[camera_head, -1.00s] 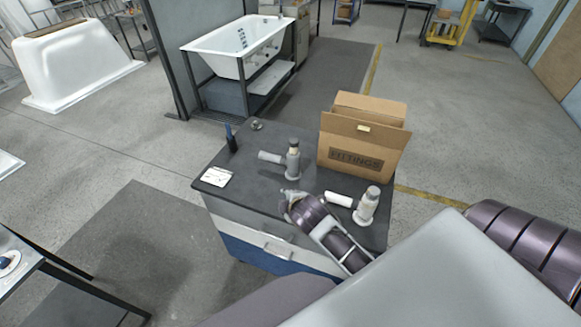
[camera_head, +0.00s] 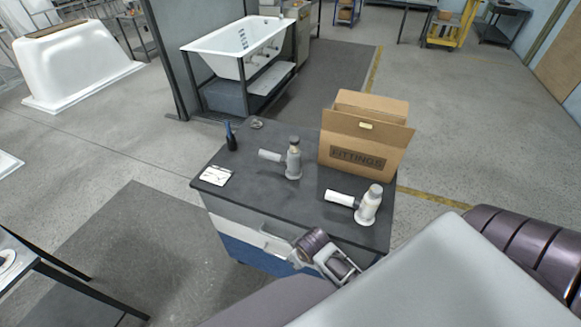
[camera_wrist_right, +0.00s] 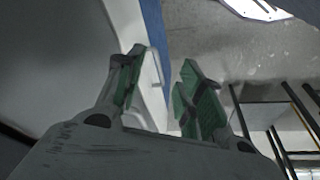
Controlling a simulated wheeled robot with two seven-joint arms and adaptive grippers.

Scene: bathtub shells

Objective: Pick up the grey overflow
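The grey overflow (camera_head: 292,160), a fitting with a dark-topped upright body and a side pipe, stands on the dark top of a cabinet (camera_head: 245,198) in the head view. A similar white fitting (camera_head: 366,205) stands nearer, to its right. My right gripper is below the overflow in the head picture, at the cabinet's near side, mostly hidden behind its own wrist. In the right wrist view its green-padded fingers (camera_wrist_right: 160,72) are apart with nothing between them. The cabinet's front and a pale handle show behind them. The overflow is not in that view. My left gripper is not in view.
A cardboard box marked FITTINGS (camera_head: 362,145) stands at the top's back right. The top's near left part is clear. A bathtub (camera_head: 238,40) stands behind.

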